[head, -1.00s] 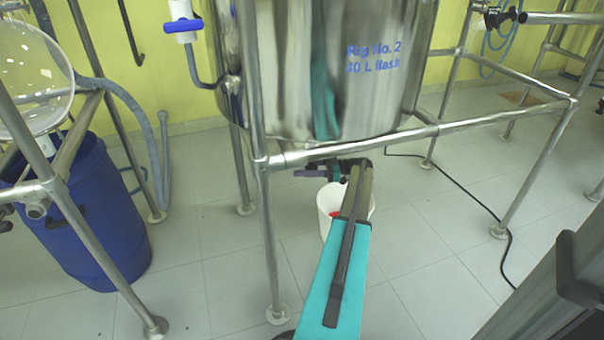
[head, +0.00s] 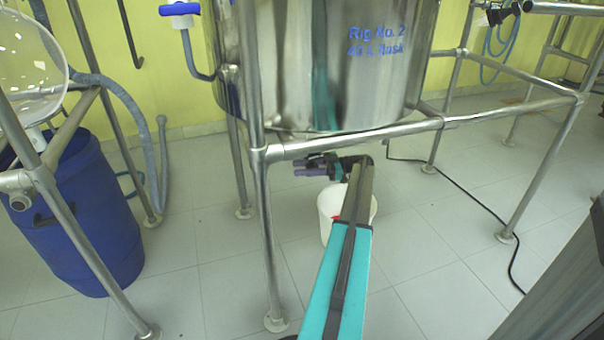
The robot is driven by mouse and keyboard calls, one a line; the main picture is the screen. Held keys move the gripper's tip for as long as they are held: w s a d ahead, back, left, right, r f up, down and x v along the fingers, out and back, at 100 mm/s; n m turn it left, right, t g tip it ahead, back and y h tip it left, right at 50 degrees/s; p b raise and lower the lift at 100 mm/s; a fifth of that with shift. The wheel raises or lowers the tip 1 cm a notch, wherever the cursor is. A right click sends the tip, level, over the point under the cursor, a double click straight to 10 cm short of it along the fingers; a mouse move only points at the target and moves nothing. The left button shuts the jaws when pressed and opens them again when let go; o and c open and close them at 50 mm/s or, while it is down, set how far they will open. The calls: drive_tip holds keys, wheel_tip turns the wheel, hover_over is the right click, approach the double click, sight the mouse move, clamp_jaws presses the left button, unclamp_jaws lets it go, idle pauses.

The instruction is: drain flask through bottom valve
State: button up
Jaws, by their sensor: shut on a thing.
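The flask is a large shiny steel vessel (head: 290,70) lettered "Rig No. 2 40 L flask", held in a tube frame. My arm reaches from the bottom of the view to just below the vessel. My gripper (head: 314,166) is small and dark there, pointing left under the frame's front rail, and is shut on what seems to be the bottom valve's handle. The valve itself is mostly hidden by my wrist and the rail, so its position cannot be told. A white bucket (head: 330,204) stands on the floor beneath, partly behind my arm.
The frame's front rail (head: 350,139) and front leg (head: 267,240) are close to my arm. A blue drum (head: 85,220) and a round glass flask (head: 28,65) are at left. A blue-handled valve (head: 180,9) sits at upper left. A black cable (head: 455,198) lies on the floor at right.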

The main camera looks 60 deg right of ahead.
drive_tip(key=shift+s+a+f+g+y+b, duration=0.15)
drive_tip(key=shift+a+f+g+y+b, duration=0.2)
drive_tip(key=shift+b, duration=1.3)
drive_tip(key=shift+r+n+b, duration=0.15)
drive_tip(key=shift+n+b, duration=0.15)
drive_tip(key=shift+b, duration=0.05)
drive_tip(key=o, duration=0.9)
drive_tip(key=shift+c, duration=0.2)
drive_tip(key=shift+d+r, duration=0.1)
drive_tip(key=shift+r, duration=0.1)
